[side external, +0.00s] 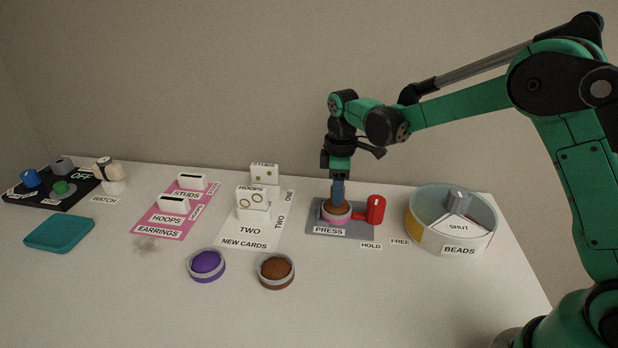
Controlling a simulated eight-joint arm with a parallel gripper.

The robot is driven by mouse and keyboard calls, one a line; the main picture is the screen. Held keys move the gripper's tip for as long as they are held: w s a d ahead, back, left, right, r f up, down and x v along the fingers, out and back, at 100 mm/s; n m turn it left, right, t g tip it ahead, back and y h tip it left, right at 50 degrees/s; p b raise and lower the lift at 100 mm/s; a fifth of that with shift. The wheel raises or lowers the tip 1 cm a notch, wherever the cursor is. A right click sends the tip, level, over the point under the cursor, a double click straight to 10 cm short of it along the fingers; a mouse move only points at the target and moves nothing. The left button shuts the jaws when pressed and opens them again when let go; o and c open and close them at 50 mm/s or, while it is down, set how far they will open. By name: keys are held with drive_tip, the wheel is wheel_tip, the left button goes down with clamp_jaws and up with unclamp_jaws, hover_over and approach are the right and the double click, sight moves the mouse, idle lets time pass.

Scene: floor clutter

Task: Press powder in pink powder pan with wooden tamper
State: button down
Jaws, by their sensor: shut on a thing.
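The pink powder pan (336,220) sits on the grey board with the PRESS label, left of a red handle. The wooden tamper (337,208) is a brown disc at the top of the pan, with a blue-grey upright part above it. My gripper (338,184) points straight down over the pan and is shut on the tamper. The tamper looks upright and in or just on the pan; I cannot tell how firmly it touches the powder. The powder inside the pink pan is hidden by the tamper.
The red handle (376,209) stands close to the right of my gripper, by HOLD and FREE labels. A round BEADS container (425,228) is farther right. Purple (207,264) and brown (275,270) pans lie in front. Card stands (252,205) are left.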

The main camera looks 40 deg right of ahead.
drive_tip(key=shift+r, duration=3.5)
